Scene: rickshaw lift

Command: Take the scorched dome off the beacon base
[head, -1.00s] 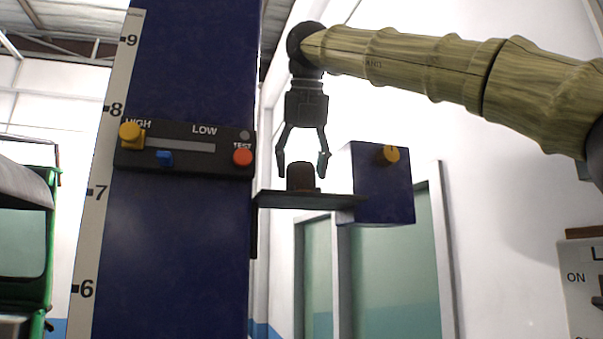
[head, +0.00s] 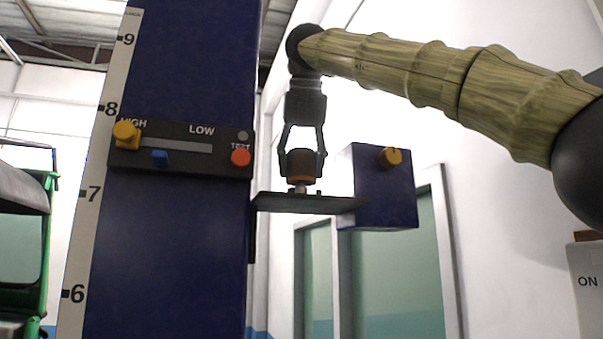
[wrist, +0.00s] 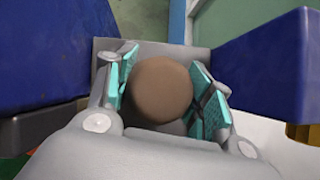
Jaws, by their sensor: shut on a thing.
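The scorched dome (head: 300,163) is dark brown with an orange-brown lower rim. My gripper (head: 302,168) is shut on it from above, with one finger on each side. In the wrist view the dome shows as a round brown top (wrist: 162,88) between the teal finger pads. The dome is raised a little, and a pale, narrow part of the beacon base (head: 299,188) shows below it on the dark shelf. I cannot tell whether the dome still touches that part. In the wrist view the base is mostly hidden under the dome.
The thin dark shelf (head: 275,202) juts from the tall blue column (head: 180,250). A blue box with a yellow knob (head: 378,190) stands close right of the gripper. A control panel (head: 180,150) with yellow, blue and red controls is on the column. A green-framed vehicle (head: 45,240) is far left.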

